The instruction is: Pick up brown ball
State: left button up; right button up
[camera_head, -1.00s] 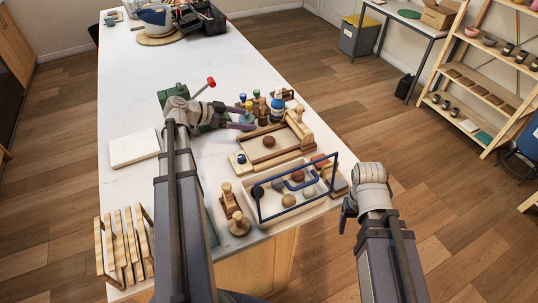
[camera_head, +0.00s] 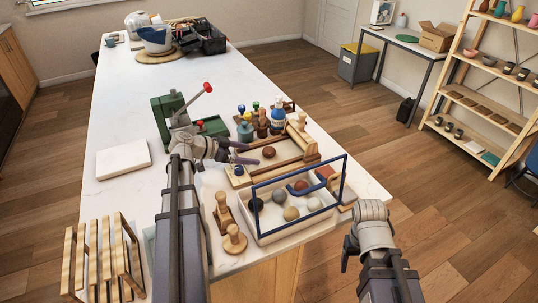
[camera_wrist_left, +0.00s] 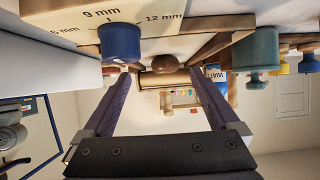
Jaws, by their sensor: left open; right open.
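The brown ball (camera_head: 269,152) sits on a wooden board with raised wooden sides (camera_head: 290,160) on the white table. My left gripper (camera_head: 252,152) is open and empty, just left of the ball, with its fingers pointing at it. In the left wrist view, which looks upside down, the brown ball (camera_wrist_left: 166,63) shows between and beyond the open fingertips (camera_wrist_left: 160,76). It is not gripped. My right gripper (camera_head: 349,253) hangs off the table's right front edge, open, its fingers partly hidden.
A white tray with a blue handle frame (camera_head: 262,236) holds several balls in front of the board. Bottles and stamps (camera_head: 277,118) stand behind the board. A blue knob (camera_wrist_left: 120,42) is close to one finger. A green press (camera_head: 172,110) stands behind my left wrist.

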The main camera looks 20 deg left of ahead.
aim_at(264, 152)
pick_arm(q)
jog(key=shift+w+r+b+x, duration=0.15)
jog(key=shift+b+x, duration=0.15)
jog(key=shift+x, duration=0.8)
jog(key=shift+w+r+b+x, duration=0.2)
jog(key=shift+b+x, duration=0.15)
jog(key=shift+x, duration=0.75)
jog(key=shift+w+r+b+x, duration=0.15)
jog(key=shift+b+x, duration=0.15)
jog(key=shift+x, duration=0.75)
jog(key=shift+a, duration=0.15)
jog(key=c, duration=1.5)
